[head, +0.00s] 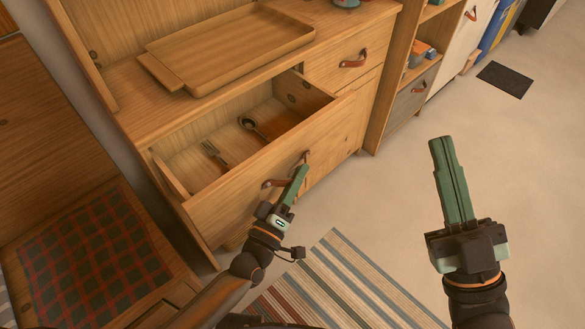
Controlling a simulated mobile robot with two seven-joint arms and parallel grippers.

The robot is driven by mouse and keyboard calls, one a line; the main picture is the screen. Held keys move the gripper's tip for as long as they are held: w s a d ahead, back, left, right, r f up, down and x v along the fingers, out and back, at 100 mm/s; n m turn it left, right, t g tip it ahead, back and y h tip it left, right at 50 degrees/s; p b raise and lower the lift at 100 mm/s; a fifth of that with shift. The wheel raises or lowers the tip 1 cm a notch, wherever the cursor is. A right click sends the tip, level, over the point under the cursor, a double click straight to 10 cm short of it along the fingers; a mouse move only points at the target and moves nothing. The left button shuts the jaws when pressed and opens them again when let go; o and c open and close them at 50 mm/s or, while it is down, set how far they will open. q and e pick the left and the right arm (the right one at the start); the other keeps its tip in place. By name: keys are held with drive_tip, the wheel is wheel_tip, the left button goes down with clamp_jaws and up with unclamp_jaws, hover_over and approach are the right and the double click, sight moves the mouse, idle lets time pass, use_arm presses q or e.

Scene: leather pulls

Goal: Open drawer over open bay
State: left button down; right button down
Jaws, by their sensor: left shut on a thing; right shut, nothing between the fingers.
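A wide wooden drawer (236,185) is pulled out of the wooden cabinet (206,112). A fork (214,155) and a dark spoon (252,127) lie inside it. The drawer front carries a brown leather pull (271,184). My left gripper (301,171) has its green fingers shut on this leather pull, and the fingers partly hide it. My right gripper (441,142) is shut and empty, raised over the floor to the right, apart from the furniture. What lies below the open drawer is mostly hidden by the drawer front and my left arm.
A wooden tray (232,45) lies on the cabinet top. A closed drawer (338,62) with its own leather pull sits to the right. A bench with a plaid cushion (90,252) stands at left.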

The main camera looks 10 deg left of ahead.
use_arm(q)
drive_tip(key=shift+f, duration=0.1)
drive_tip(key=c, duration=0.9)
unclamp_jaws()
drive_tip(key=shift+s, duration=0.15)
use_arm(e)
drive_tip(key=shift+s, duration=0.1)
